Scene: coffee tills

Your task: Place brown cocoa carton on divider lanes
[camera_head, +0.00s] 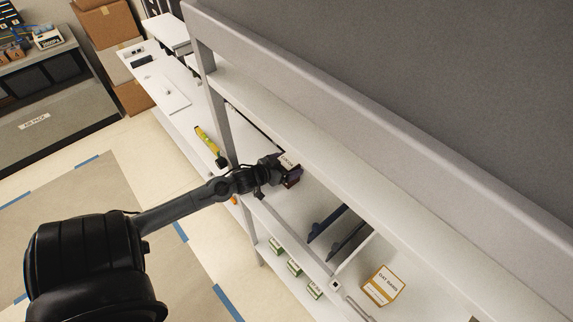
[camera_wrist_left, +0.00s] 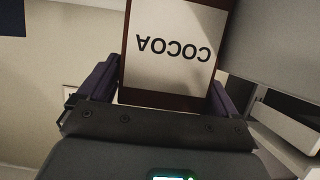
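The brown cocoa carton (camera_wrist_left: 172,50) has a white label reading COCOA, upside down in the left wrist view. It sits between the two fingers of my left gripper (camera_wrist_left: 165,95), which is shut on it. In the head view the carton (camera_head: 288,161) is held at the shelf front, by my left gripper (camera_head: 287,174). The divider lanes (camera_head: 338,238), dark upright panels on the white shelf, stand to the right of and nearer than the carton. My right gripper is not in view.
An oat bars box (camera_head: 383,286) stands on the shelf right of the dividers. Several small green-and-white boxes (camera_head: 293,267) sit on the lower shelf. A grey shelf post (camera_head: 222,125) rises left of my gripper. A yellow-and-black object (camera_head: 211,146) lies on the white counter.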

